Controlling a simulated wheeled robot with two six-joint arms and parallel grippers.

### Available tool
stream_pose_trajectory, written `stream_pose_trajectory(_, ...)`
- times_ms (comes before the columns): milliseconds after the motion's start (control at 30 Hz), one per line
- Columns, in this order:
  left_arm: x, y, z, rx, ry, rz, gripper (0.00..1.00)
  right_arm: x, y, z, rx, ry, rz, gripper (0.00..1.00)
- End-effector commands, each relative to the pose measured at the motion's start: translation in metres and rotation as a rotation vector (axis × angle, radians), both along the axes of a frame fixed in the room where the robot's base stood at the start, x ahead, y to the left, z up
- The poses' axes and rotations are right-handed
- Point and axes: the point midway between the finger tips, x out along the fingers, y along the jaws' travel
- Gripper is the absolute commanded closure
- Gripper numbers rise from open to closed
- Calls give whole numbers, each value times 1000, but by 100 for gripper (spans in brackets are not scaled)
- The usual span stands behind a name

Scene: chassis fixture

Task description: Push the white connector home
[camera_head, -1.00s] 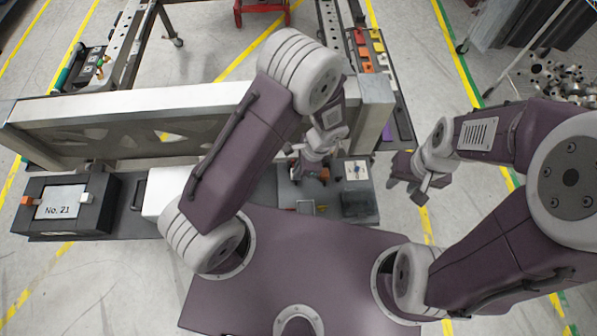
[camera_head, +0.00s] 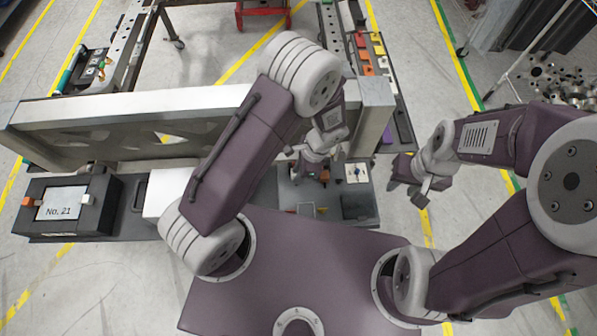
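My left gripper (camera_head: 311,177) reaches down beside the fixture's grey base, just left of a small pale panel (camera_head: 357,172) with dark and yellow marks. Its fingertips are small and partly covered by its own wrist, so I cannot tell whether they are open or shut. A small orange-red part (camera_head: 324,175) shows right beside them. I cannot make out the white connector; it is too small or hidden by the wrist. My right gripper (camera_head: 407,192) hangs apart from the fixture, to its right. Its fingers are spread and empty.
A long grey beam (camera_head: 130,101) runs behind the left gripper. A white box (camera_head: 168,190) and a dark case with a "No. 21" display (camera_head: 62,203) stand left. A rack (camera_head: 376,60) with several coloured pieces is behind right. The floor around the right gripper is clear.

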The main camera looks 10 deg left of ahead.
Motion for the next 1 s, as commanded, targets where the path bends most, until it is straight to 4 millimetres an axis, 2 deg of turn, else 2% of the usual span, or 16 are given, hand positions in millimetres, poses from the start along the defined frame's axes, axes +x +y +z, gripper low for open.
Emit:
stream_pose_trajectory(600,1,0,61,-1,-2,-1,68,0,0,56,0,0,0,64)
stream_pose_trajectory(1000,1,0,60,0,-2,-1,68,0,0,54,0,0,0,64)
